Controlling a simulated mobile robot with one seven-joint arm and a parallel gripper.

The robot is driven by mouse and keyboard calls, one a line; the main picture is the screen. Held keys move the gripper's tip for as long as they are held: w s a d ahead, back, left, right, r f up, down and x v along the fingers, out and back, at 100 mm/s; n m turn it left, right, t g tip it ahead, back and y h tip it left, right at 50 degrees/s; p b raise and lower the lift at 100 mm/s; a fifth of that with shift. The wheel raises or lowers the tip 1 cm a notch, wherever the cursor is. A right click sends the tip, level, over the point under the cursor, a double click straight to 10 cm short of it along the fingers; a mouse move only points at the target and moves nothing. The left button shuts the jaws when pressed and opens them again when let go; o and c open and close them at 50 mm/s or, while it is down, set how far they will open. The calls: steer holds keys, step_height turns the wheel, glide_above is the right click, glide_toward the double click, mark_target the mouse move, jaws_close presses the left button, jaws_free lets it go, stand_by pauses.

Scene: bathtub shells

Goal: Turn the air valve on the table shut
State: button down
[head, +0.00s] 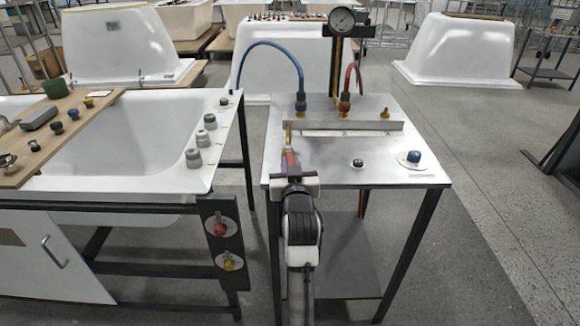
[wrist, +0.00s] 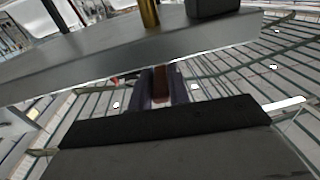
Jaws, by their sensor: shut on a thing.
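The air valve seems to be the fitting at the left front of the metal manifold bar (head: 350,127) on the white-topped table (head: 320,170). A brass stem (head: 288,132) shows there, and it also shows in the wrist view (wrist: 149,14). My gripper (head: 290,158) is at the left end of the bar, in front of the stem. In the wrist view its fingers (wrist: 161,88) are closed around a narrow red-brown piece (wrist: 161,80), apparently the valve's lever. The fingers hide most of it, so its exact angle cannot be told.
A blue knob (head: 414,156) and small black knob (head: 358,163) sit at right. A bathtub shell (head: 130,140) stands left.

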steer(key=n+y+b, duration=0.1)
steer(key=d+y+b, duration=0.1)
steer(key=shift+w+d+f+n+g+y, duration=0.1)
steer(key=shift+d+f+n+g+y, duration=0.2)
steer(key=shift+n+y, duration=0.1)
steer(key=y+b, duration=0.1)
steer(key=n+y+b, duration=0.1)
steer(key=d+n+g+y+b, duration=0.1)
steer(key=shift+w, duration=0.25)
steer(key=shift+w+d+n+g+y+b, duration=0.2)
steer(key=shift+d+n+g+y+b, duration=0.2)
steer(key=shift+n+g+y+b, duration=0.55)
steer(key=shift+w+d+r+n+g+y+b, duration=0.15)
steer(key=shift+w+d+n+g+y+b, duration=0.1)
steer(key=shift+n+g+y+b, duration=0.4)
steer(key=shift+w+d+r+n+g+y+b, duration=0.1)
steer(key=shift+w+d+n+g+y+b, duration=0.25)
steer(key=shift+y+b, duration=0.6)
steer(key=shift+s+a, duration=0.1)
steer(key=shift+s, duration=0.05)
steer(key=c, duration=1.3)
jaws_free()
